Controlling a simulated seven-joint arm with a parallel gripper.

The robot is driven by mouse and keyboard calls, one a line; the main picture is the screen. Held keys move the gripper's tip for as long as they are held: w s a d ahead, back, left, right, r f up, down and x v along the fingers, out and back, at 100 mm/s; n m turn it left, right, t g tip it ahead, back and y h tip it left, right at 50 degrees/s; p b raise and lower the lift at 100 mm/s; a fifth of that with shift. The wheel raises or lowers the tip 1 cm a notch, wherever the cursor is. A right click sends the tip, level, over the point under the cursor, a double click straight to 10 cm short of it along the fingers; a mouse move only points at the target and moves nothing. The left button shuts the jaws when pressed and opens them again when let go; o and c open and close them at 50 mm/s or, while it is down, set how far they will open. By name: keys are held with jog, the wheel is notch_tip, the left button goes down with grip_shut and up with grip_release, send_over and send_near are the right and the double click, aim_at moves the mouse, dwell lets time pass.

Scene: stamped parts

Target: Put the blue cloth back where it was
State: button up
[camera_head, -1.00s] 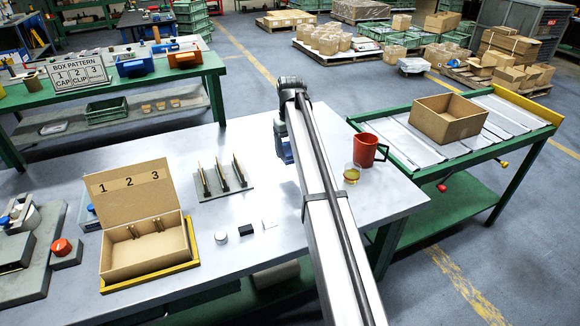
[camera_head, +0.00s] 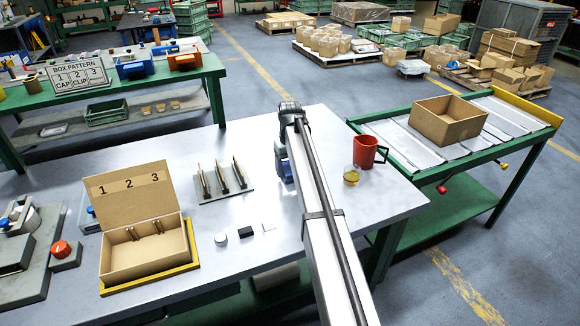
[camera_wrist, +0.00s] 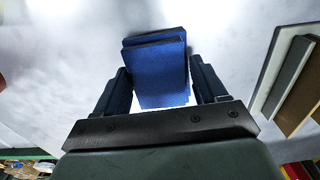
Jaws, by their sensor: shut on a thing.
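The blue cloth (camera_wrist: 160,75) is a folded, flat blue pad with a dark top edge. In the wrist view it sits between the two dark fingers of my gripper (camera_wrist: 161,84), which is shut on it. In the head view a strip of blue (camera_head: 282,163) shows just left of my arm's end, over the far right part of the grey table (camera_head: 230,160). My arm hides most of the gripper and cloth there. I cannot tell whether the cloth touches the table.
A plate with upright metal parts (camera_head: 223,180) lies to the left. An open numbered carton (camera_head: 145,255) stands front left. Small pieces lie near the table's front.

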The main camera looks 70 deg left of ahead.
jog(key=o, duration=0.9)
jog(key=shift+o, duration=0.2)
notch_tip(320, 180, up, 12)
jog(key=shift+r, duration=0.15)
dwell(0.4)
